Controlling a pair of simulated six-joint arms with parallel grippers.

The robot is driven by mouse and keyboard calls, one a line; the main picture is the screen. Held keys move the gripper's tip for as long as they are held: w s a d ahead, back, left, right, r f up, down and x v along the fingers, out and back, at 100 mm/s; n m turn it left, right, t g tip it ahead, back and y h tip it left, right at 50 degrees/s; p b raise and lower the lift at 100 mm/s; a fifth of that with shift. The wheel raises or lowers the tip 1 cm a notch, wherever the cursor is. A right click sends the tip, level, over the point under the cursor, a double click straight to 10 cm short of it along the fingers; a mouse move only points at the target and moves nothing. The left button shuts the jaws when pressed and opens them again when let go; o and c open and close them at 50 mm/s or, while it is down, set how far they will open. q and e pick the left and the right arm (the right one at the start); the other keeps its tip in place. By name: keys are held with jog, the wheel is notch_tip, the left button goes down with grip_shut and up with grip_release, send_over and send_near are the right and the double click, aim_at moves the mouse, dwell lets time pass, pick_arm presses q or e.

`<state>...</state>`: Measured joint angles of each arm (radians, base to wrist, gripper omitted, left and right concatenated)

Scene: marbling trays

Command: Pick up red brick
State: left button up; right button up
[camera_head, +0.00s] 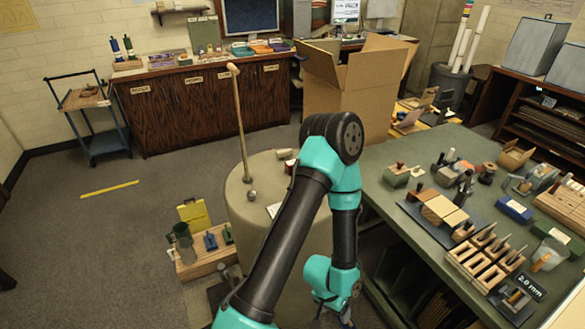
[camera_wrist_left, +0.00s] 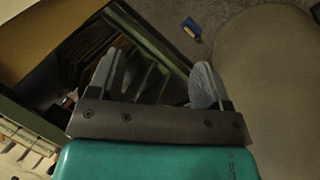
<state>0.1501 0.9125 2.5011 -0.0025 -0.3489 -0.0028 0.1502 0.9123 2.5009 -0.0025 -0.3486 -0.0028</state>
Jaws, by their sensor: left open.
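I cannot make out a clear red brick in either view. A small dark red item (camera_head: 290,166) sits on the round grey table behind my arm, too small to identify. My left arm reaches over that table and bends down at its right side. My left gripper (camera_head: 345,320) is low beside the green workbench, partly cut off by the frame's lower edge. In the left wrist view, the left gripper (camera_wrist_left: 157,80) has its two grey fingers wide apart with nothing between them. My right gripper is not in view.
The green workbench (camera_head: 385,205) on the right carries blocks, tools and a slotted wooden rack (camera_head: 485,262). An open cardboard box (camera_head: 345,97) stands behind. A wooden pole (camera_head: 240,120) rises from the round table (camera_head: 240,208). A small blue-and-yellow item (camera_wrist_left: 192,28) lies on the floor.

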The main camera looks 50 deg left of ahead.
pick_arm(q)
jog(key=shift+o, duration=0.8)
jog(key=shift+w, duration=0.1)
